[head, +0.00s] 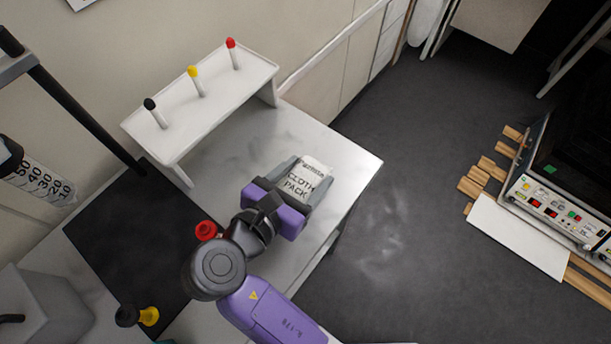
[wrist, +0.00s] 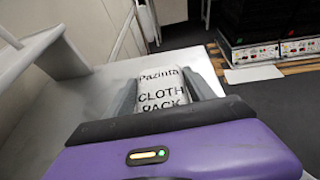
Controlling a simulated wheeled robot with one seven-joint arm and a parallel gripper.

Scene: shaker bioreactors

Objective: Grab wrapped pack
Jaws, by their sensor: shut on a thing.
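The wrapped pack (head: 309,180) is a white packet with dark lettering that reads "CLOTH PACK". My purple and grey gripper (head: 300,184) is over the light table, with one finger along each side of the pack. In the wrist view the pack (wrist: 161,88) lies between the two dark fingers of my gripper (wrist: 165,93), and they are shut on it. The near end of the pack is hidden by the gripper body. I cannot tell whether the pack touches the table or is just above it.
A white raised rack (head: 215,95) with black, yellow and red-capped markers stands behind. A black mat (head: 120,240) lies at left, and a red knob (head: 206,230) is beside my arm. The table's right edge drops to dark floor (head: 420,190). Bare tabletop (head: 235,150) shows behind the gripper.

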